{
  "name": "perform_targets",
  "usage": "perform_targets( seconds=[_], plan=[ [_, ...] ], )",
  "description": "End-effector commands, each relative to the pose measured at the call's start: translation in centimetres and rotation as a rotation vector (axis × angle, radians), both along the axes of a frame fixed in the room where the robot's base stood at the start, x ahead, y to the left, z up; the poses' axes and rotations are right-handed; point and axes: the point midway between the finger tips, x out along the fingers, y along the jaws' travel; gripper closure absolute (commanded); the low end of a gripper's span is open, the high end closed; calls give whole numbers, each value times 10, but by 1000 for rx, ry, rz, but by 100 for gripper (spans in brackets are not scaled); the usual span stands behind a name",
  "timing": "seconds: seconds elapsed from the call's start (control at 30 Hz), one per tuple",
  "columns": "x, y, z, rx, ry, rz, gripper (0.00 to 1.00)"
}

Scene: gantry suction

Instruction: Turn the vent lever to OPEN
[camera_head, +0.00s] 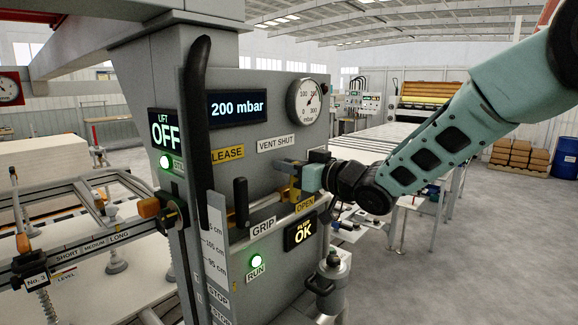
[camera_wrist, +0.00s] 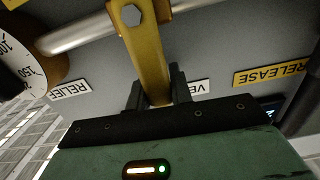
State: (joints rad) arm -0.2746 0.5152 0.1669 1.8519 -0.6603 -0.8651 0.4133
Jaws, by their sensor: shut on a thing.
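The vent lever is a flat yellow bar (camera_wrist: 147,55) with a hex bolt at its upper end in the wrist view. My gripper (camera_wrist: 158,98) has its two dark fingers on either side of the bar's lower end and is shut on it. In the head view my gripper (camera_head: 290,167) reaches the panel from the right, and a little of the yellow lever (camera_head: 295,193) shows below it. The VENT SHUT label (camera_head: 276,143) is above the gripper, and the OPEN label (camera_head: 305,205) is below it. My fingers hide part of the lever.
The grey panel also carries a black-handled lever (camera_head: 241,203) above the GRIP label (camera_head: 263,226), a dial gauge (camera_head: 306,102) and a 200 mbar display (camera_head: 237,106). A long black handle (camera_head: 196,110) stands at its left edge. A pipe (camera_wrist: 80,34) runs near the lever.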

Motion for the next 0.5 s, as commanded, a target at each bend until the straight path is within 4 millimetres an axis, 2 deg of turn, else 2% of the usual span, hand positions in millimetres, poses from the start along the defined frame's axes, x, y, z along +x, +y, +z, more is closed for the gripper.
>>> perform_targets(
  seconds=[0.5],
  plan=[
    [21, -17, -5, 232, 297, -3, 100]
  ],
)
